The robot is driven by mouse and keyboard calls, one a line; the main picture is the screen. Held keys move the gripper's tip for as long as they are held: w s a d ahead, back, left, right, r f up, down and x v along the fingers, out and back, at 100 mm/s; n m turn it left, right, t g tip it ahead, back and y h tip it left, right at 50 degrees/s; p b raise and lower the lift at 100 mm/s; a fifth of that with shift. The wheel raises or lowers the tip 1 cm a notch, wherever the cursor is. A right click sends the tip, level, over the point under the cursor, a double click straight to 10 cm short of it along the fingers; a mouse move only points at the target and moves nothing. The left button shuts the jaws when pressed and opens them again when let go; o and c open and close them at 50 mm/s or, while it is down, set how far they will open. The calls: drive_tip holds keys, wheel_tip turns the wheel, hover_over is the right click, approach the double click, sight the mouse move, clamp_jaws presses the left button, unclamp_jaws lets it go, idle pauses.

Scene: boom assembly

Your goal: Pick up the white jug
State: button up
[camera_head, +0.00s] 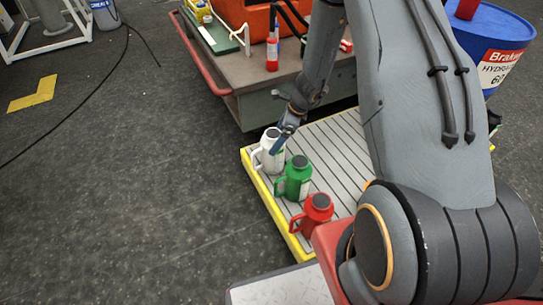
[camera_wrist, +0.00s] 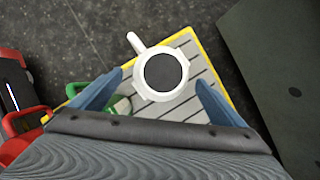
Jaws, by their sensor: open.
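The white jug (camera_head: 272,156) stands upright at the far left corner of a slatted platform with a yellow edge. In the wrist view the white jug (camera_wrist: 183,70) shows from above, with its dark round lid and its handle pointing to the upper left. My gripper (camera_head: 284,130) is at the top of the jug in the head view. In the wrist view my gripper (camera_wrist: 160,82) is open, with one blue finger on each side of the jug. Whether the fingers touch it I cannot tell.
A green jug (camera_head: 295,179) and a red jug (camera_head: 313,214) stand in a row nearer than the white one on the platform (camera_head: 338,143). A cart (camera_head: 262,88) stands close behind. A blue drum (camera_head: 494,40) is at the right.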

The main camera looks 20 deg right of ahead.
drive_tip(key=b+x, duration=0.3)
drive_tip(key=x, duration=0.4)
drive_tip(key=shift+d+f, duration=0.25)
drive_tip(key=shift+f, duration=0.15)
drive_tip(key=c, duration=1.3)
